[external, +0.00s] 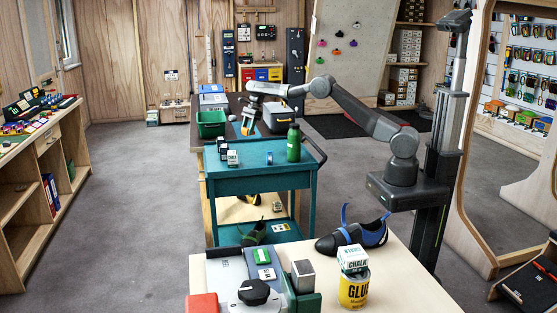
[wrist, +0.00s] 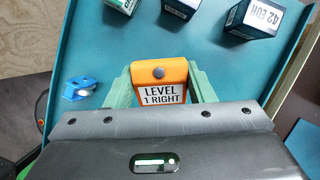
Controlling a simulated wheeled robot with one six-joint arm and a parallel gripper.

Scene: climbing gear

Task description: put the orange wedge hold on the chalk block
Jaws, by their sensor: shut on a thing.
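My gripper (external: 250,124) reaches over the far end of the teal cart. In the wrist view, my gripper (wrist: 160,88) is shut on the orange wedge hold (wrist: 160,72), whose label reads LEVEL 1 RIGHT. The pale green fingers press on its two sides. In the external view the hold is too small to make out clearly. A green and white box (external: 232,158), which looks like the chalk block, stands on the cart top, apart from my gripper. It seems to show cut off at the wrist view's top edge (wrist: 122,4); its label is unreadable there.
A dark box marked 42 EUR (wrist: 256,18) and a small blue item (wrist: 80,88) stand on the teal cart (external: 250,178). A green bottle (external: 293,143) stands on its right side. A green bin (external: 211,124) is behind.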

